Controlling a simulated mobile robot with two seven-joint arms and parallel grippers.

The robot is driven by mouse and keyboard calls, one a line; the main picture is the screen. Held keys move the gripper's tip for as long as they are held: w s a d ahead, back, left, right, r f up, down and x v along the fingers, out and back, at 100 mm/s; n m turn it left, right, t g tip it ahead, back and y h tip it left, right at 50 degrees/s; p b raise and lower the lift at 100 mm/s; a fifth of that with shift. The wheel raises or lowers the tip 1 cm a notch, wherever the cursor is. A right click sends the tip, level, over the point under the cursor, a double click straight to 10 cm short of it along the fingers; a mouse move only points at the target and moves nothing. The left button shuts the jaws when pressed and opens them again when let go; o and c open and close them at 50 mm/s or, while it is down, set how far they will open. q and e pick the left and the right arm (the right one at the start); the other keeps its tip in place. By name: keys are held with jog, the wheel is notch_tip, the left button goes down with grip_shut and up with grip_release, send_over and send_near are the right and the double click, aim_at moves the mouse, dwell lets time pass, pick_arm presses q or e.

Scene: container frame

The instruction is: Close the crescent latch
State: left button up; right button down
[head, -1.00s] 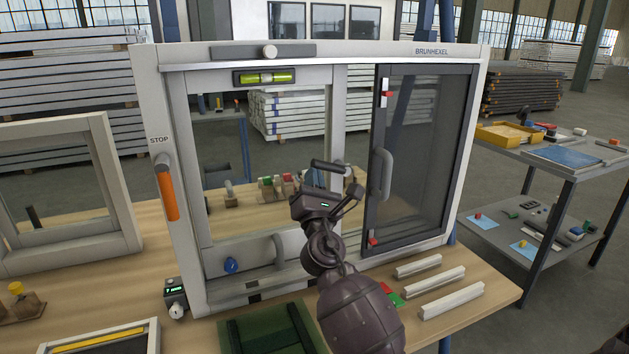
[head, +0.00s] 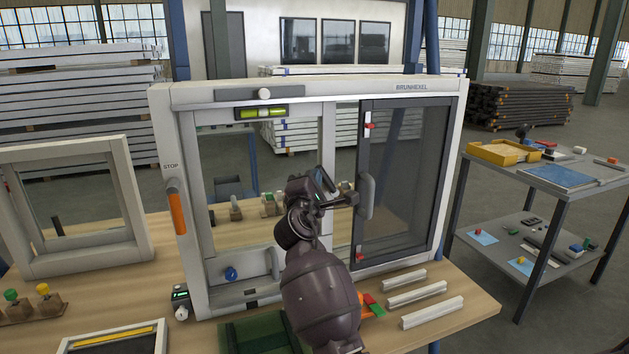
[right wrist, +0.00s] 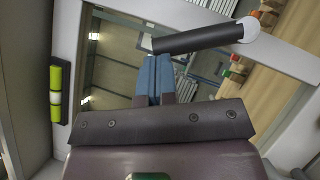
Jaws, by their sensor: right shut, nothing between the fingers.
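The crescent latch (right wrist: 198,38) shows in the right wrist view as a dark lever with a round pale pivot end, mounted at the pale centre upright. My right gripper (head: 326,180) is in front of the centre upright of the window frame (head: 217,170). Its blue-grey fingers (right wrist: 155,77) are shut and empty, with their tips close to the lever's free end. I cannot tell whether they touch it. My left gripper is not in view.
A dark sliding sash (head: 405,180) with a grey handle (head: 366,196) is just right of my gripper. A green level vial (head: 262,113) sits on the upper frame. A green tray (head: 250,335) and white profiles (head: 432,312) lie on the bench in front.

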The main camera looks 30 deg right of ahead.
pick_arm(q)
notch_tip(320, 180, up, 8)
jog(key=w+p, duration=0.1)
jog(key=p, duration=0.5)
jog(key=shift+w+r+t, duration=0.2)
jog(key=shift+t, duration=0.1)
pick_arm(e)
jog(key=shift+s+d+r+m+g+y, duration=0.2)
jog(key=shift+d+r+m+g, duration=0.25)
jog(key=shift+d+m, duration=0.25)
jog(key=shift+s+d+r+m+g+y, duration=0.1)
jog(key=shift+d+r+m+g+y, duration=0.1)
jog(key=shift+d+r+m+g, duration=0.45)
jog(key=shift+s+d+r+m+g+y, duration=0.15)
jog(key=shift+d+m, duration=0.3)
jog(key=shift+m, duration=0.5)
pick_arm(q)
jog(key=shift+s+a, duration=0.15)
pick_arm(e)
jog(key=shift+w, duration=0.1)
